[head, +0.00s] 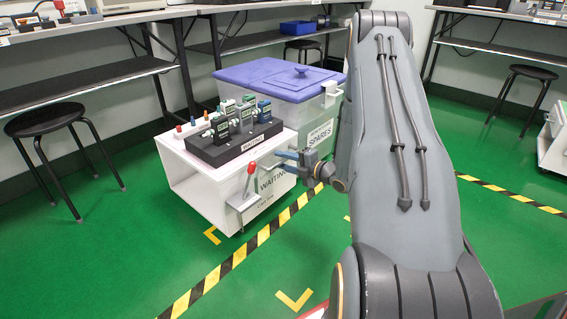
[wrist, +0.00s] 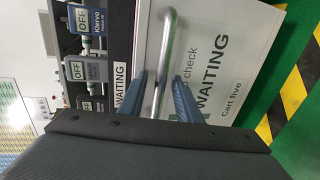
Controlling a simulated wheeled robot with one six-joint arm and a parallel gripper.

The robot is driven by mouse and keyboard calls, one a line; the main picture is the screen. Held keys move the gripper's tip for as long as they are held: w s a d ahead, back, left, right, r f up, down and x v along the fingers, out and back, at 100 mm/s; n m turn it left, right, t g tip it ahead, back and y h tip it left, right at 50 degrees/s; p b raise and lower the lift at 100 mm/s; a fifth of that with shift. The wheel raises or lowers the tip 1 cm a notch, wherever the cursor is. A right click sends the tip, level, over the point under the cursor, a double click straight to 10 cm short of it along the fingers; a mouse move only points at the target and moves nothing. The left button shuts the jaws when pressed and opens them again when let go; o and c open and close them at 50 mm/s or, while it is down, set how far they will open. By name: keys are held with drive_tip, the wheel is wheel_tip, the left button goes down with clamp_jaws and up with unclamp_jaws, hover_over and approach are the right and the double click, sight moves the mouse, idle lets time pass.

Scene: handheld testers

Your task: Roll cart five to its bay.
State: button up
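Cart five (head: 210,186) is a white open-sided cart at left centre in the head view. Its front panel (wrist: 235,60) reads "WAITING" and "Cart five" in the wrist view. A black rack (head: 236,142) of handheld testers sits on its top; several tester screens read "OFF" in the wrist view. My gripper (head: 290,160) is at the cart's front. In the wrist view my two blue fingers (wrist: 159,92) stand either side of the cart's metal handle (wrist: 168,40), with gaps showing between fingers and bar. A red-knobbed lever (head: 250,172) is on the cart's front.
A clear bin with a blue lid (head: 280,78), marked "SPARES", stands right behind the cart. Black-yellow tape (head: 235,258) crosses the green floor in front. Yellow corner marks (head: 294,300) lie nearer me. Stools (head: 52,122) and benches (head: 80,75) line the walls.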

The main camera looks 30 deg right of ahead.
clamp_jaws()
drive_tip(key=shift+s, duration=0.15)
